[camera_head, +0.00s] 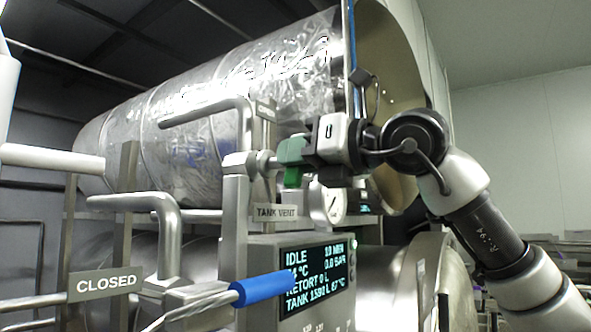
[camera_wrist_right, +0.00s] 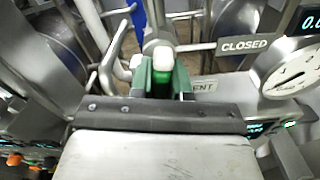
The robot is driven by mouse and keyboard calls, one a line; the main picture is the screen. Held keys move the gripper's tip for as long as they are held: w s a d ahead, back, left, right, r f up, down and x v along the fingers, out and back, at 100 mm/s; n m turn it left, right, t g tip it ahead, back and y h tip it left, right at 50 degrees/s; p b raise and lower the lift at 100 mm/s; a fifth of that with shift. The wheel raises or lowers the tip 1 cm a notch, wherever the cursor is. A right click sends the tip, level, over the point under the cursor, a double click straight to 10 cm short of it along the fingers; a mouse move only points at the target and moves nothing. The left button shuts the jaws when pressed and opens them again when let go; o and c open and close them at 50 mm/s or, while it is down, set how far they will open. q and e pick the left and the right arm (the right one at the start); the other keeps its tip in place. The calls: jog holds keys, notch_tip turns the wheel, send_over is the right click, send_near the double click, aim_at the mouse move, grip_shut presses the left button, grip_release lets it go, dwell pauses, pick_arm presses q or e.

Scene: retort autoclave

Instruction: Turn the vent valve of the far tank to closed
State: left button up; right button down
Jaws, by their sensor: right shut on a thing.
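The vent valve (camera_head: 263,163) sits on a grey post above a plate reading TANK VENT (camera_head: 275,212). Its bright green handle (camera_head: 292,178) shows below my fingers, and in the wrist view the green grip (camera_wrist_right: 163,68) lies between them. My right gripper (camera_head: 293,151) is shut on this handle, reaching in from the right. A CLOSED plate (camera_wrist_right: 244,45) stands right of the valve in the wrist view. The lever's exact angle is partly hidden by my fingers. My left gripper is not in view.
The large foil-wrapped tank (camera_head: 205,105) lies behind. Bent pipes (camera_head: 205,110) and a gauge (camera_head: 328,203) crowd the valve. A lit display (camera_head: 312,280) is below it. A blue-handled lever (camera_head: 270,288) and another CLOSED plate (camera_head: 103,283) are at lower left.

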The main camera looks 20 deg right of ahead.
jog(key=m+b, duration=0.2)
jog(key=m, duration=0.1)
jog(key=m+b, duration=0.1)
jog(key=shift+d+f+m, duration=0.1)
jog(key=shift+f+m, duration=0.15)
jog(key=shift+m, duration=0.05)
jog(key=m+b, duration=0.4)
jog(key=m, duration=0.1)
jog(key=shift+w+d+f+m, duration=0.1)
jog(key=shift+w+m, duration=0.05)
jog(key=shift+m, duration=0.15)
jog(key=shift+m+b, duration=1.2)
jog(key=shift+m, duration=1.3)
jog(key=c, duration=1.4)
grip_release()
jog(key=o, duration=0.3)
jog(key=shift+d, duration=0.2)
